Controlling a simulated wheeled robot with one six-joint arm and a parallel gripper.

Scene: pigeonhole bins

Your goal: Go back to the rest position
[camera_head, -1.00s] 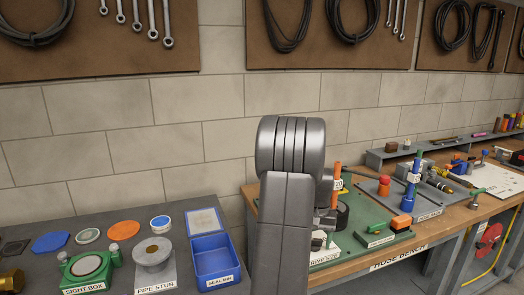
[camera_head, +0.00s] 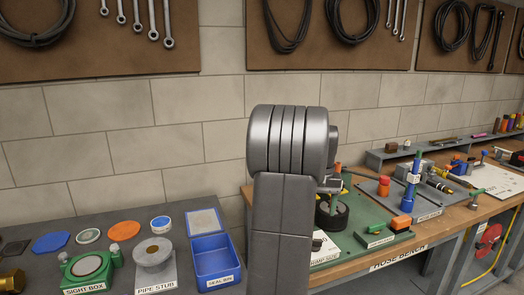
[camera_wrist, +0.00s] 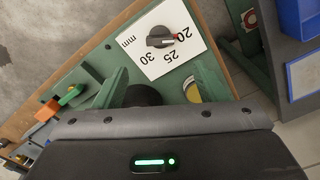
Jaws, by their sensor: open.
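My gripper (camera_wrist: 162,82) shows in the wrist view with its two green fingers spread apart and nothing between them. It is above a green board, with a dark round part partly hidden behind the gripper body. Beyond the fingers is a white dial card (camera_wrist: 143,60) marked 20, 25, 30 and mm. Its dark knob (camera_wrist: 160,37) has a red pointer toward the 20. In the head view my raised arm stands in the middle and hides the gripper's fingers and part of the green board (camera_head: 368,222).
The hose bench (camera_head: 455,222) at right carries a blue post (camera_head: 411,185) and orange and red parts. The left bench holds a blue seal bin (camera_head: 214,262), a pipe stub (camera_head: 153,256) and a green sight box (camera_head: 88,268). The wall above is clear up to the pegboards.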

